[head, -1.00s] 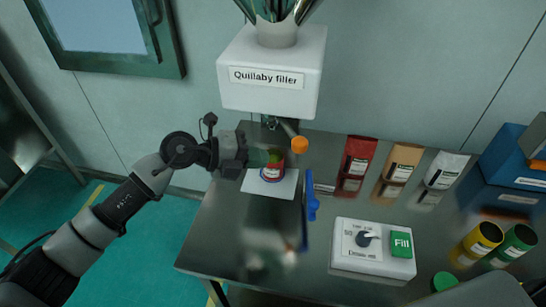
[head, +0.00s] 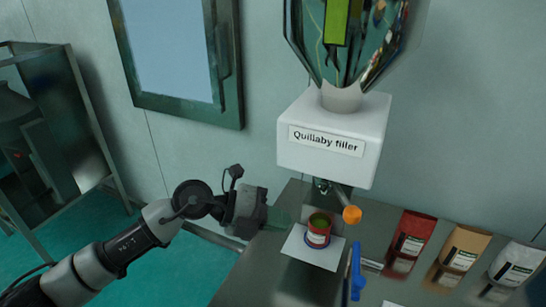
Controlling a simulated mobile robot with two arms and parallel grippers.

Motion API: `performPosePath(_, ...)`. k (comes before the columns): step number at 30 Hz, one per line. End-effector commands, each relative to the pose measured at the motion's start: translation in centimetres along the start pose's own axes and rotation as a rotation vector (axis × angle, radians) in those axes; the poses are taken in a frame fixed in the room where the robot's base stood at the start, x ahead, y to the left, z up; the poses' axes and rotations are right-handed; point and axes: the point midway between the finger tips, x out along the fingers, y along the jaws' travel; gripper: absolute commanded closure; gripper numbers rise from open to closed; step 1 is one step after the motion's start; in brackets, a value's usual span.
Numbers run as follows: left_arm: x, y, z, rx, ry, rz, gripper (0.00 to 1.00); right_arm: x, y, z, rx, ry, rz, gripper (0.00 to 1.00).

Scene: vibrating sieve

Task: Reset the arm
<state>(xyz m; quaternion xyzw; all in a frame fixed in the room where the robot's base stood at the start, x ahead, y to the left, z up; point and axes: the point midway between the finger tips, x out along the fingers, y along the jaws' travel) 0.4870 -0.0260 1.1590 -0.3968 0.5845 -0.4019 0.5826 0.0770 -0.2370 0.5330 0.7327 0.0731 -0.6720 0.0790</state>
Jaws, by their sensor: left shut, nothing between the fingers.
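My left arm comes in from the lower left, and its gripper (head: 279,216) is shut and empty. It points right, over the left part of the metal table (head: 262,272), just left of a red can (head: 317,238). A small gap shows between the fingertips and the can. The can stands upright and open on a white sheet (head: 301,252), below the filler's spout. My right gripper is not in view.
The white Quillaby filler (head: 330,150) with a clear hopper hangs above the can, with an orange knob (head: 352,215) beside its spout. A blue tool (head: 356,272) lies right of the sheet. Red (head: 412,235), tan (head: 463,248) and white (head: 513,265) bags stand right.

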Motion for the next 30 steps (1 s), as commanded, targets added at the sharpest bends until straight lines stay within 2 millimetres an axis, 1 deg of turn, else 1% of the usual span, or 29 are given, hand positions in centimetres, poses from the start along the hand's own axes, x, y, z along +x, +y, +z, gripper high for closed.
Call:
performPosePath(2, 0.2, -0.2, -0.2, -0.005, 0.0, -0.025, 1.0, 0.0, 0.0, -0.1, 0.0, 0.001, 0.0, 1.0)
performPosePath(4, 0.5, -0.9, -0.7, -0.023, -0.006, -0.098, 1.0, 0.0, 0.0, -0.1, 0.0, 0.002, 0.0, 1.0)
performPosePath(5, 0.7, -1.4, -0.9, -0.034, -0.013, -0.146, 1.0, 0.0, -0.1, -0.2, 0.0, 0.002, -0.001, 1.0)
performPosePath(8, 0.7, -3.6, -1.8, -0.108, -0.062, -0.378, 1.0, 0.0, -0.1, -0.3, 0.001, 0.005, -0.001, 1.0)
performPosePath(9, 0.2, -4.5, -1.9, -0.154, -0.1, -0.488, 1.0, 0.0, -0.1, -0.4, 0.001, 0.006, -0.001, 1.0)
performPosePath(11, -0.9, -5.5, -1.8, -0.239, -0.174, -0.651, 1.0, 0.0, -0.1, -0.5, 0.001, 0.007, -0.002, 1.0)
performPosePath(12, -1.9, -5.8, -1.5, -0.303, -0.234, -0.75, 1.0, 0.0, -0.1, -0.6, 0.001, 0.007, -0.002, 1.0)
performPosePath(14, -3.6, -5.6, -0.9, -0.411, -0.336, -0.88, 1.0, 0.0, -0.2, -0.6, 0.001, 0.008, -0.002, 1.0)
performPosePath(16, -5.9, -4.3, -0.1, -0.552, -0.47, -1.005, 1.0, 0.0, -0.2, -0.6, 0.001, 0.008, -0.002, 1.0)
performPosePath(17, -6.8, -3.5, 0.2, -0.617, -0.533, -1.047, 1.0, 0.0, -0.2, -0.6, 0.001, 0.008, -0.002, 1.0)
performPosePath(18, -8.1, -2.0, 0.5, -0.709, -0.618, -1.095, 1.0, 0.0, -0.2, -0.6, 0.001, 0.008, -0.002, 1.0)
performPosePath(20, -9.7, 0.7, 0.7, -0.853, -0.75, -1.142, 1.0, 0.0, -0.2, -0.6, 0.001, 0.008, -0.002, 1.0)
performPosePath(21, -10.7, 2.8, 0.6, -0.954, -0.839, -1.159, 1.0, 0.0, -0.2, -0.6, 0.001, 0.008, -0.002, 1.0)
performPosePath(23, -12.0, 6.2, -0.1, -1.112, -0.972, -1.16, 1.0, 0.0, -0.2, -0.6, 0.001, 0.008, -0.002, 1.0)
performPosePath(24, -12.7, 8.7, -0.8, -1.22, -1.059, -1.144, 1.0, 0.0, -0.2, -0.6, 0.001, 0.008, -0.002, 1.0)
performPosePath(26, -13.5, 12.4, -2.5, -1.385, -1.184, -1.094, 1.0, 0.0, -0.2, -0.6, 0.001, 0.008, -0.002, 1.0)
performPosePath(27, -13.9, 14.7, -3.9, -1.491, -1.259, -1.048, 1.0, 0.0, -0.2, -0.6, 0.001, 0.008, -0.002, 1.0)
performPosePath(29, -14.2, 17.8, -6.2, -1.638, -1.355, -0.963, 1.0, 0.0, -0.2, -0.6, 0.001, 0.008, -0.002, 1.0)
performPosePath(30, -14.3, 19.4, -7.8, -1.726, -1.405, -0.903, 1.0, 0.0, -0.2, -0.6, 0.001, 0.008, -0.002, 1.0)
